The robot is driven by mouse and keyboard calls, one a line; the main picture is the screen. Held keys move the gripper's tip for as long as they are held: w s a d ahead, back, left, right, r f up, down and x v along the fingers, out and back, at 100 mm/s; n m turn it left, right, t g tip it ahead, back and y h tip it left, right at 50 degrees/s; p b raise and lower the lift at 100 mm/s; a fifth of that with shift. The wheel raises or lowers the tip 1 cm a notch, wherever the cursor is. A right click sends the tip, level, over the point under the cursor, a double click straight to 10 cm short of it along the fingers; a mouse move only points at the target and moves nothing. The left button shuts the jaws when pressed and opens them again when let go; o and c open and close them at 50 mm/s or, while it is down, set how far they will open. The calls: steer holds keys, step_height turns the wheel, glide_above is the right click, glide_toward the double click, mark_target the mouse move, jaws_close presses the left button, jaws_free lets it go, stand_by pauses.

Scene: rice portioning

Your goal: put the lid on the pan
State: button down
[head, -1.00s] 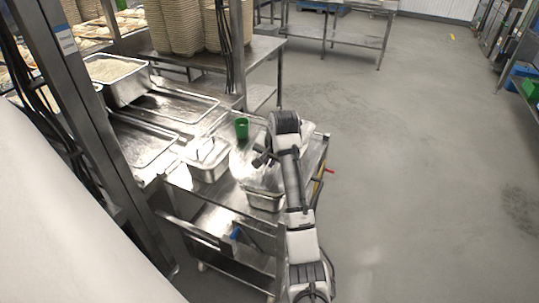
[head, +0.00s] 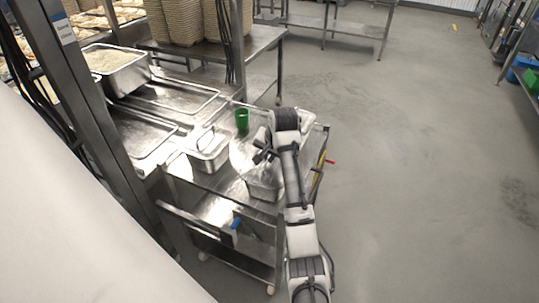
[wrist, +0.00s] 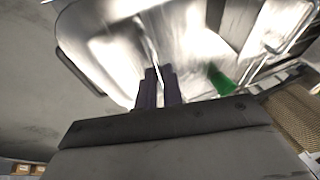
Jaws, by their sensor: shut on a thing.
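My gripper (head: 262,156) is shut on a shiny steel lid (head: 242,150), over the right part of the steel cart. In the wrist view my fingers (wrist: 157,86) close on a thin upright part in the middle of the bright lid (wrist: 105,45). A rectangular steel pan (head: 264,189) stands on the cart below my gripper, partly hidden by the lid and my arm. I cannot tell whether the lid touches it. A second steel pan (head: 210,163) stands to the left, with a bar-like handle above it.
A green cup (head: 242,120) stands behind the gripper; it also shows in the wrist view (wrist: 221,80). A deep pan of rice (head: 117,70) and flat trays (head: 180,98) lie at the left. Stacked baskets (head: 175,25) stand behind. The floor at the right is clear.

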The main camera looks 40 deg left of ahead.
steer(key=shift+f, duration=0.1)
steer(key=c, duration=1.5)
jaws_free()
steer(key=shift+o, duration=0.2)
steer(key=v, duration=1.3)
steer(key=shift+d+r, duration=0.25)
steer(key=shift+r, duration=0.05)
steer(key=shift+s, duration=0.1)
